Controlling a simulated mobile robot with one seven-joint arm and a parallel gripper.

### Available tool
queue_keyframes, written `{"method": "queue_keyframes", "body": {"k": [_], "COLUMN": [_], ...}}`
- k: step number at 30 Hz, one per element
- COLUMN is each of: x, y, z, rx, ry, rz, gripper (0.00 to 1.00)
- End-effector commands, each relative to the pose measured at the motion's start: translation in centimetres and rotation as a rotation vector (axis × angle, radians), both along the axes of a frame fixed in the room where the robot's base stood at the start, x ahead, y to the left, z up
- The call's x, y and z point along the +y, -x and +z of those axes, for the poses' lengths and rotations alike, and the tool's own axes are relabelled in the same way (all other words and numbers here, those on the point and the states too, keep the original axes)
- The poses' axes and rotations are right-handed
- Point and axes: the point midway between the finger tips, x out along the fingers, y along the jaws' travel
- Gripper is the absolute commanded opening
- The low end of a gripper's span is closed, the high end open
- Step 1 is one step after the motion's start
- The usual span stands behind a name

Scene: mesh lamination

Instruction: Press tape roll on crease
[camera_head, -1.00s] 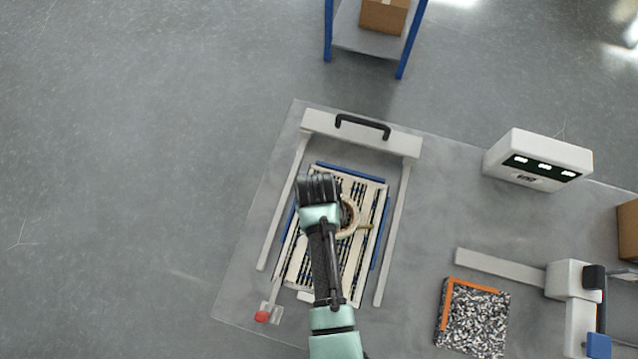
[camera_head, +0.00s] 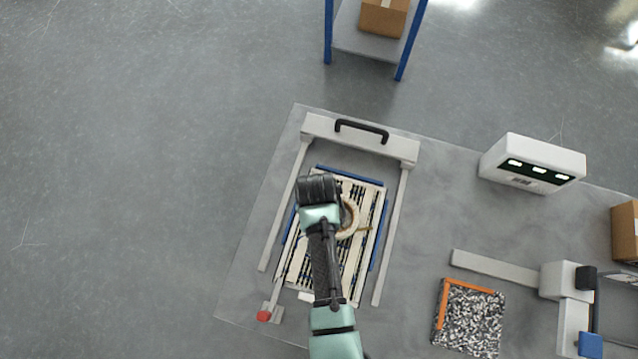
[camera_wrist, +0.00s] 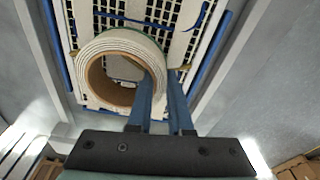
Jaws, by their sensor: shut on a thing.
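A tape roll (camera_head: 351,218) with a cream outer side and a brown core sits over the striped mesh sheet (camera_head: 368,200) in the frame. In the wrist view the tape roll (camera_wrist: 88,62) has its wall between the two blue fingers of my gripper (camera_wrist: 166,80). The gripper is shut on that wall. The roll lies at or just above the mesh (camera_wrist: 205,62); I cannot tell whether it touches. In the head view my gripper (camera_head: 335,200) hides the roll's left part and some of the mesh. I cannot make out a crease.
A pale press frame with a black handle (camera_head: 362,130) surrounds the mesh. A red knob (camera_head: 264,316) is at front left. A speckled pad with an orange edge (camera_head: 472,318) and a white box with lights (camera_head: 532,163) stand at right. The table between is clear.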

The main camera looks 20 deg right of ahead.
Motion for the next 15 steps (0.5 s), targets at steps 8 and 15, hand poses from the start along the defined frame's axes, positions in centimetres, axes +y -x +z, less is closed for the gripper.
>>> {"method": "queue_keyframes", "body": {"k": [8,15], "x": [0.0,0.0], "y": [-0.1,-0.1], "z": [2.7,4.6], "rx": [-0.001,-0.001], "ry": [0.000,0.000], "rz": [0.000,0.000], "gripper": [0.00,0.00]}}
